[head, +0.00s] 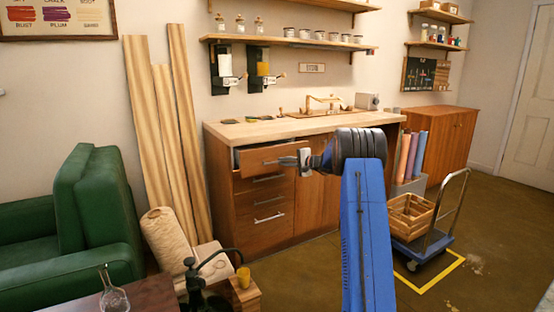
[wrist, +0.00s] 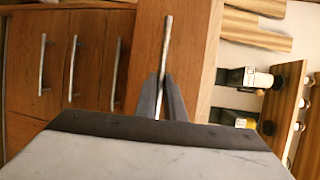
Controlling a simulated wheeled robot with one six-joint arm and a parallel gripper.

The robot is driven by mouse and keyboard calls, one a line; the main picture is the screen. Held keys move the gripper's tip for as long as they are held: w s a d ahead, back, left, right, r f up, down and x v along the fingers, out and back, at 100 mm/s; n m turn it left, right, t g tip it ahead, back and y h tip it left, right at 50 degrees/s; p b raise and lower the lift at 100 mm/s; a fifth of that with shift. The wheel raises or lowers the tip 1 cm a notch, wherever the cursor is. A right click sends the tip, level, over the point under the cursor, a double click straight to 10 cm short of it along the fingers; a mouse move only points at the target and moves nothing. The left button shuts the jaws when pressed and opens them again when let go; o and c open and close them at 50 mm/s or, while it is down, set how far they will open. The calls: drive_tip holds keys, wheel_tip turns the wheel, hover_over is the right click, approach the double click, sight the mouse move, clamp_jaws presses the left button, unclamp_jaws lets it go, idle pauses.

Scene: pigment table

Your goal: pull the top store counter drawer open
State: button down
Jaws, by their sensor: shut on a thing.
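The wooden store counter (head: 225,205) stands against the wall with a stack of drawers on its left side. Its top drawer (head: 262,156) stands partly out, with its grey side and a dark gap showing behind the front. My gripper (head: 287,161) is at the right part of that drawer front. In the wrist view my gripper (wrist: 162,88) is shut on the top drawer handle (wrist: 167,42), a thin metal bar standing out from the wooden front (wrist: 195,65). In the head view my gripper and arm hide part of the front and most of the handle.
The lower drawers (head: 266,200) are shut, with metal handles. A green armchair (head: 95,205) and a side table with a flask (head: 113,297) stand at the left. A trolley with a wooden crate (head: 408,215) stands right of my arm. Floor in front of the counter is partly clear.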

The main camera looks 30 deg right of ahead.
drive_tip(key=s, duration=2.3)
drive_tip(key=shift+d, duration=0.45)
drive_tip(key=c, duration=1.8)
unclamp_jaws()
drive_tip(key=shift+c, duration=0.2)
drive_tip(key=v, duration=1.7)
drive_tip(key=shift+s, duration=0.2)
drive_tip(key=shift+d, duration=0.1)
